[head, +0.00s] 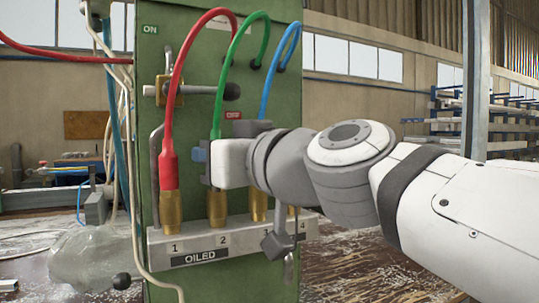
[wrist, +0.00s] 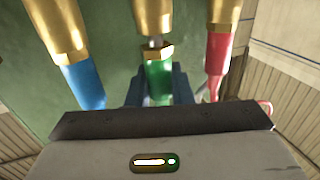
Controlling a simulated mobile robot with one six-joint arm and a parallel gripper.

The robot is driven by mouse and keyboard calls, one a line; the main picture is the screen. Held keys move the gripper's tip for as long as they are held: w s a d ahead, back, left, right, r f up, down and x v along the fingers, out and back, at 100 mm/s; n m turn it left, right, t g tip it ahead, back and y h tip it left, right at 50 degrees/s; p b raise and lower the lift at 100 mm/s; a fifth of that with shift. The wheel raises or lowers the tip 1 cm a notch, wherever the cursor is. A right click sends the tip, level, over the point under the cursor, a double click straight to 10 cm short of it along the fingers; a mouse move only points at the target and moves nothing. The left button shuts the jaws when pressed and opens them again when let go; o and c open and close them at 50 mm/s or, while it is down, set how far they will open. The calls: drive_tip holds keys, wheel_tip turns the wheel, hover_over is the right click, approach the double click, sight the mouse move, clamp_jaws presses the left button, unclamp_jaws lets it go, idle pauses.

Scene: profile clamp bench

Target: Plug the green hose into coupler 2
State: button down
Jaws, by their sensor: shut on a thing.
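My gripper (head: 207,158) is shut on the sleeve of the green hose (head: 240,42). The green sleeve (wrist: 158,80) shows between the dark jaws in the wrist view, with a brass collar and a short silver tip. Coupler 2 (head: 217,206) is a brass socket on the grey block below my gripper. In the wrist view the silver tip is lined up with coupler 2's mouth (wrist: 154,14). A bit of the tip shows between collar and mouth; I cannot tell how deep it goes.
The red hose (head: 169,165) sits in coupler 1 (head: 171,208). The blue hose (wrist: 83,85) sits in the neighbouring coupler 3 (head: 258,207). A lever with a dark knob (head: 231,91) sticks out above. A grey hanging piece (head: 279,245) is below my wrist; coupler 4 is mostly hidden.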

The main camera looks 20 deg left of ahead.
drive_tip(key=shift+f+b, duration=0.65)
drive_tip(key=shift+b, duration=0.15)
idle(0.4)
drive_tip(key=c, duration=1.2)
unclamp_jaws()
drive_tip(key=shift+s+r, duration=0.1)
drive_tip(key=shift+d, duration=0.1)
drive_tip(key=shift+d, duration=0.4)
drive_tip(key=b+v, duration=0.3)
drive_tip(key=v, duration=0.5)
drive_tip(key=shift+b, duration=0.4)
